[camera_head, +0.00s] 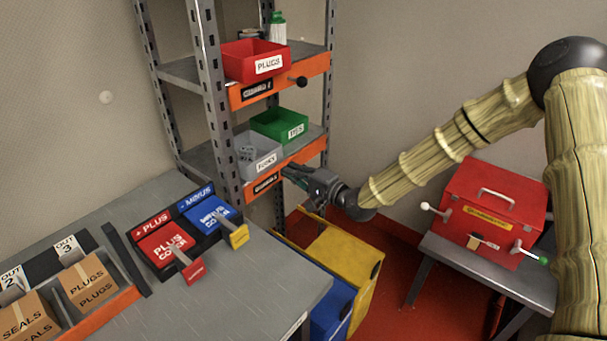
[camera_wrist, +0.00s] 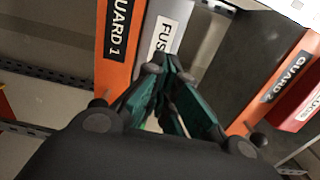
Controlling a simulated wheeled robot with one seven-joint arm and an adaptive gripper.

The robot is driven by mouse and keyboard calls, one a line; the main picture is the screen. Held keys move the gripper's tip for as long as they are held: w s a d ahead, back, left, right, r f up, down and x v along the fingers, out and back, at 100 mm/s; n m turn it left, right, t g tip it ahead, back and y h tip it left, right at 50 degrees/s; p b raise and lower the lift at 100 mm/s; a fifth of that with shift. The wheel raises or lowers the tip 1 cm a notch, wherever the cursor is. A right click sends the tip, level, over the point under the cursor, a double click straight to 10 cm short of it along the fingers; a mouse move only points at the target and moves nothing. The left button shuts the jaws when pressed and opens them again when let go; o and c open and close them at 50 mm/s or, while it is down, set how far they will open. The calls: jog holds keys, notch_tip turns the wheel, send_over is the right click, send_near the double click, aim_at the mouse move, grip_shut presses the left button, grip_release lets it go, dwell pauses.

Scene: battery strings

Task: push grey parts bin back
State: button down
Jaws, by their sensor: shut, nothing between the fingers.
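The grey parts bin (camera_head: 262,160) sits on the middle shelf of the rack, behind the orange front strip, with small grey parts in it. Its label is partly readable as "FUSES". In the wrist view, the grey bin's front and white label (camera_wrist: 163,42) are right ahead of my fingertips. My gripper (camera_head: 288,173) is shut and empty in front of the shelf, close to the bin's front. It also shows in the wrist view (camera_wrist: 160,68), with its fingertips together over the label's lower end. I cannot tell whether the fingertips touch the bin.
A green bin (camera_head: 280,124) stands next to the grey bin. The orange guard (camera_head: 275,180) runs along the shelf edge. A red PLUGS bin (camera_head: 255,62) is on the shelf above. A workbench (camera_head: 270,285) and a red box (camera_head: 492,205) stand nearby.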

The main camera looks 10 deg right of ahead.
aim_at(270, 160)
jog(key=p+x, duration=0.1)
jog(key=x, duration=0.5)
dwell(0.3)
jog(key=shift+w+a+f, duration=0.15)
jog(key=shift+w+a, duration=0.2)
jog(key=b+x, duration=0.2)
jog(key=x, duration=0.3)
jog(key=shift+b, duration=0.4)
